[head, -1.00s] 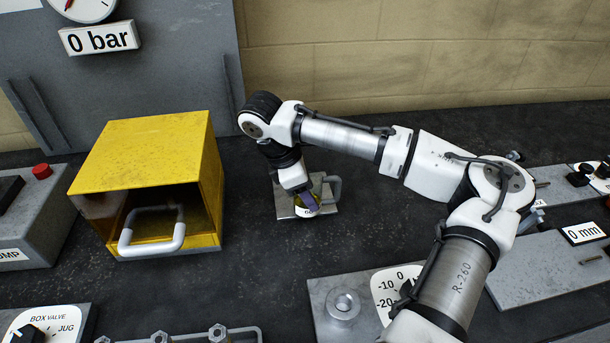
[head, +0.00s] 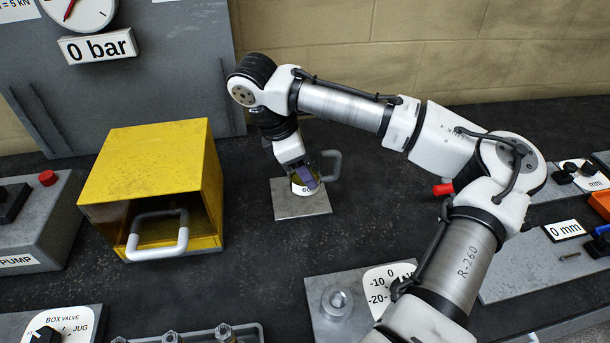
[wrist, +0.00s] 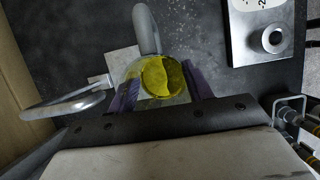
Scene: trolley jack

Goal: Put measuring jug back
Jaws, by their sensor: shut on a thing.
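The measuring jug (head: 303,189) is held in my gripper (head: 305,178), with a white label facing front and a grey handle on its right. The wrist view shows the jug (wrist: 160,80) from above, with yellow liquid in it, between the purple fingertips of my gripper (wrist: 162,90). Its handle points up in that view. A square grey plate (head: 302,208) lies under and in front of the jug in the head view. The jug appears raised above the plate; the gap under its base is hidden.
A yellow open-fronted box (head: 150,170) with a pale handle stands to the left. The pump block (head: 40,215) is further left. A red knob (head: 442,189) shows behind my arm. Dark bench around the plate is clear.

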